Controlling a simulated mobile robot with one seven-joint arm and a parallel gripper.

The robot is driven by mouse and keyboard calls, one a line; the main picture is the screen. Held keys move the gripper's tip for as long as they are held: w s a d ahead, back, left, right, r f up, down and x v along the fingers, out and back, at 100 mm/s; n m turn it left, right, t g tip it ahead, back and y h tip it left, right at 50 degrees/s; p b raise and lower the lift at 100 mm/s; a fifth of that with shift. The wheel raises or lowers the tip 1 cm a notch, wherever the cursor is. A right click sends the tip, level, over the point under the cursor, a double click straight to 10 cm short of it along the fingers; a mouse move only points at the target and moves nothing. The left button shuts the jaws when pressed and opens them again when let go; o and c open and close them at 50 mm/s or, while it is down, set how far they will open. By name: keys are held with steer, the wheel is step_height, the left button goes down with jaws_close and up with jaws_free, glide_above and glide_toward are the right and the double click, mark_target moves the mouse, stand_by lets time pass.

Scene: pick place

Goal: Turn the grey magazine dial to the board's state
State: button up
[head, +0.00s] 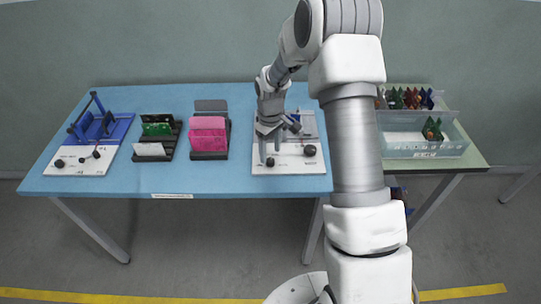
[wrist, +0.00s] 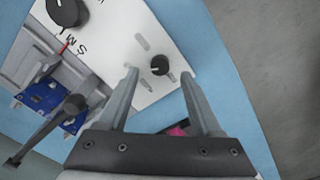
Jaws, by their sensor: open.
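The grey magazine (head: 307,122) stands on a white base plate (head: 290,168) at the table's right part; the wrist view shows its grey body (wrist: 40,62) and a blue circuit board (wrist: 45,97) in it. The plate carries a larger black knob (head: 309,150), also in the wrist view (wrist: 68,12), beside printed letters and a red mark. A smaller black knob (head: 270,161) sits near the plate's front left; it also shows in the wrist view (wrist: 160,65). My gripper (wrist: 160,74) is open, its fingertips either side of the small knob in the picture; I cannot tell their height above it.
Pink boards (head: 207,132) and a green and white board holder (head: 155,138) stand to the left. A blue magazine (head: 118,127) stands far left. Clear bins (head: 425,148) stand on the right table.

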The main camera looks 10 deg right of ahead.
step_height(320, 180, up, 14)
steer(key=p, duration=0.1)
steer(key=shift+r, duration=0.15)
stand_by(0.4)
step_height(320, 180, up, 8)
steer(key=m+t, duration=0.1)
glide_above(271, 160)
steer(key=s, duration=0.5)
steer(key=s+r+m+t+p, duration=0.1)
steer(key=s+r+m+t, duration=0.1)
steer(key=s+r, duration=0.55)
steer(key=s+r+m+t, duration=0.1)
steer(key=s+m, duration=0.1)
steer(key=s, duration=0.6)
steer(key=s+r+m+t+p, duration=0.1)
steer(key=s+m, duration=0.1)
steer(key=s, duration=0.6)
steer(key=shift+r+t, duration=0.25)
steer(key=shift+t, duration=0.05)
steer(key=shift+s+a, duration=0.1)
